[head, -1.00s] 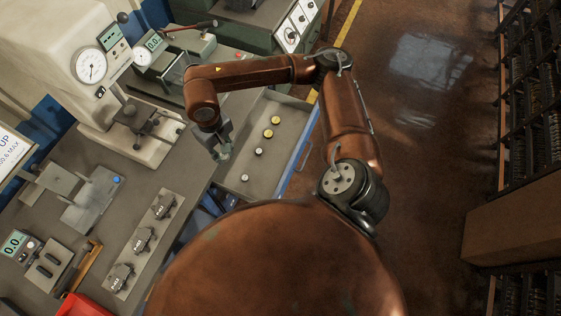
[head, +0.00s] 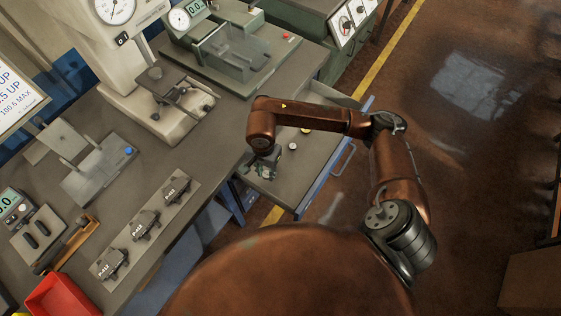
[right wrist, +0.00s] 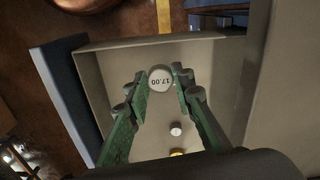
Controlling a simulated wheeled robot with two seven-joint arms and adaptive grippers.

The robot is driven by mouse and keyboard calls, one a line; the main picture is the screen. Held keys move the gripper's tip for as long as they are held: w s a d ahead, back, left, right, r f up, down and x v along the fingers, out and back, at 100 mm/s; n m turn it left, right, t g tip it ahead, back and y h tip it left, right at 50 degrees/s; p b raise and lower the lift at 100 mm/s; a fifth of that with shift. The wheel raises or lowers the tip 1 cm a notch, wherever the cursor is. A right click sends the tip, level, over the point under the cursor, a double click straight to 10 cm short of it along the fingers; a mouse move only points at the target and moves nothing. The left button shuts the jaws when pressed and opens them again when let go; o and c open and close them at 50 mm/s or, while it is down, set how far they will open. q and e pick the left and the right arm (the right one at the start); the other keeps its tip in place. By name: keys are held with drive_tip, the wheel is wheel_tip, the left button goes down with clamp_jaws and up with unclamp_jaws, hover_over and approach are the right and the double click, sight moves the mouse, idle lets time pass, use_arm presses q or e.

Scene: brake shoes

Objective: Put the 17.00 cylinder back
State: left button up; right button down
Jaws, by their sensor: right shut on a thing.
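The 17.00 cylinder (right wrist: 160,78) shows a pale round face with its number upside down in the right wrist view. My right gripper (right wrist: 161,82) is shut on it, with one green finger at each side. In the head view the right gripper (head: 265,168) points down into the open drawer (head: 297,188), near its left end, and the held cylinder is not clear there. I cannot tell whether the cylinder touches the drawer floor. A white-topped cylinder (head: 292,146) and a yellow one (head: 306,130) stand in the drawer farther back. My left gripper is not in view.
The workbench (head: 200,140) borders the drawer on the left. It carries a gauge stand (head: 165,110), a clear-guarded fixture (head: 235,50), several dark P-412 blocks (head: 145,224) and a red bin (head: 62,297). Open floor (head: 455,140) lies to the right.

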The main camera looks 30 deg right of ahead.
drive_tip(key=w+d+f+b, duration=0.1)
drive_tip(key=w+d+f, duration=0.3)
drive_tip(key=d, duration=0.3)
drive_tip(key=b, duration=0.2)
hover_over(283, 161)
drive_tip(key=f, duration=0.5)
drive_tip(key=shift+s+a, duration=0.2)
drive_tip(key=shift+a, duration=0.2)
drive_tip(key=shift+w+d+f, duration=0.15)
drive_tip(key=shift+d+f, duration=0.05)
drive_tip(key=shift+f, duration=0.85)
drive_tip(key=shift+w+d+f, duration=0.1)
drive_tip(key=shift+d+f, duration=0.1)
drive_tip(key=shift+f, duration=0.85)
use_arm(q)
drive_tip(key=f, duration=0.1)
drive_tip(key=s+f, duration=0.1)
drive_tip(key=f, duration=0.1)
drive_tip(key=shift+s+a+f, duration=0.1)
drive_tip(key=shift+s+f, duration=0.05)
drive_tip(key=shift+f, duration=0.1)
use_arm(e)
drive_tip(key=shift+f+b, duration=0.1)
drive_tip(key=shift+b, duration=0.25)
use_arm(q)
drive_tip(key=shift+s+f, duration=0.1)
use_arm(e)
drive_tip(key=c, duration=1.7)
unclamp_jaws()
drive_tip(key=shift+o, duration=0.2)
